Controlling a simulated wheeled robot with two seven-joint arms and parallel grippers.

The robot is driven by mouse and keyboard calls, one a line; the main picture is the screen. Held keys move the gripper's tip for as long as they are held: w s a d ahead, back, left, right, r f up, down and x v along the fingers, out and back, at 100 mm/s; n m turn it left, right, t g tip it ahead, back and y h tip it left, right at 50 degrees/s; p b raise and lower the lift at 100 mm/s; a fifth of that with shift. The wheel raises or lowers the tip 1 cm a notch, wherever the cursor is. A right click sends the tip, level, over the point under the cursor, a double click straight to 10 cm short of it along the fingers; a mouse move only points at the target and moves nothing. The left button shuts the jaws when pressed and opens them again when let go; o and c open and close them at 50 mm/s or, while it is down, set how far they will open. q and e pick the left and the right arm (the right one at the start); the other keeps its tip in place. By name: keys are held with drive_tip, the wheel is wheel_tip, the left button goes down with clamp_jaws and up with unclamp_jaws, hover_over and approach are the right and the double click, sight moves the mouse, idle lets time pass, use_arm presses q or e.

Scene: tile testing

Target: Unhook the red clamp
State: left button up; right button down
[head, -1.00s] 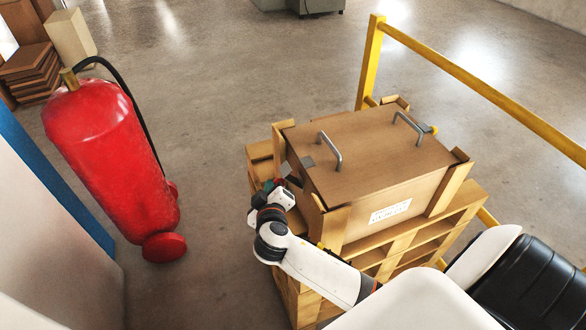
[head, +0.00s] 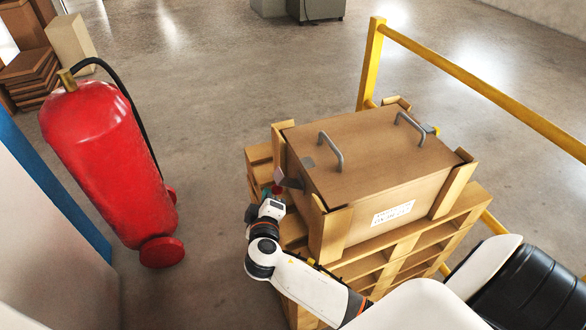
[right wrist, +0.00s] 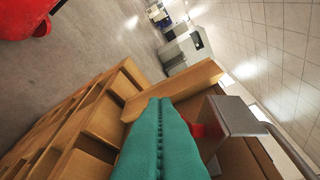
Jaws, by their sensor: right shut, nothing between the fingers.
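A wooden crate (head: 338,235) with a brown lid (head: 370,150) stands on a pallet. The red clamp (head: 277,190) shows as a small red part on the crate's left side, with a grey metal piece (head: 291,182) sticking out beside it. In the right wrist view the red part (right wrist: 205,136) is partly hidden behind my teal fingers and next to a grey plate (right wrist: 232,115). My right gripper (head: 268,189) is shut and empty, just left of the clamp; I cannot tell whether it touches. The left gripper is not in view.
A red fire extinguisher (head: 108,165) stands at the left. A yellow railing (head: 480,90) runs behind and right of the crate. The lid has two grey handles (head: 331,152). The floor (head: 215,110) between extinguisher and crate is clear.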

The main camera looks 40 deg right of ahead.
drive_tip(key=shift+f+n+h+b, duration=0.5)
drive_tip(key=shift+f+n+b, duration=0.3)
drive_tip(key=shift+f+b, duration=0.1)
drive_tip(key=shift+d+f+n+t+h+b, duration=0.15)
drive_tip(key=shift+f+n+t+h+b, duration=0.3)
drive_tip(key=shift+f+n+b, duration=0.65)
drive_tip(key=shift+s+r, duration=0.1)
drive_tip(key=shift+r, duration=0.05)
drive_tip(key=b+v, duration=0.1)
drive_tip(key=v, duration=1.1)
